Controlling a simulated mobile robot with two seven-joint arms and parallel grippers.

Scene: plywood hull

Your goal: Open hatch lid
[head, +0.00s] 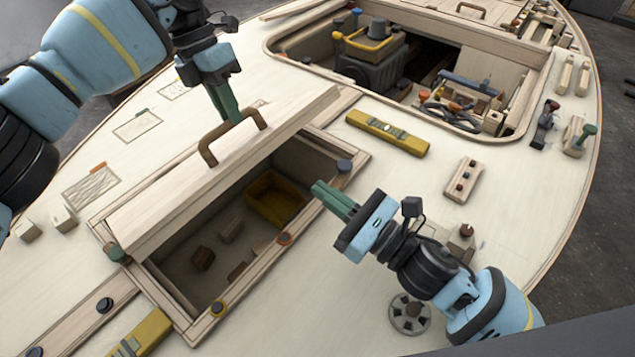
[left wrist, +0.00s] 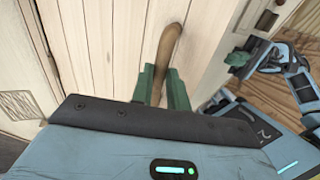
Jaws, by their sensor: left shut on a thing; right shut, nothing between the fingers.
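The hatch lid (head: 185,195) is a pale plywood panel, tilted up over its framed opening in the deck. Its brown curved handle (head: 207,150) is on the upper face. My left gripper (head: 236,118) is shut on the handle at its right end. In the left wrist view the green fingers hold the brown handle (left wrist: 168,50) against the pale planks of the lid. My right gripper (head: 322,190) is shut and empty, just right of the opening's frame near a dark blue knob. The opening shows a dark interior with a yellow bin (head: 273,200) and several small brown blocks.
A yellow spirit level (head: 388,132) and a wooden block with knobs (head: 461,180) lie on the deck to the right. A larger open well (head: 440,60) with machinery is behind. Another yellow level (head: 140,337) lies front left; a grey round disc (head: 409,313) is near my right arm.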

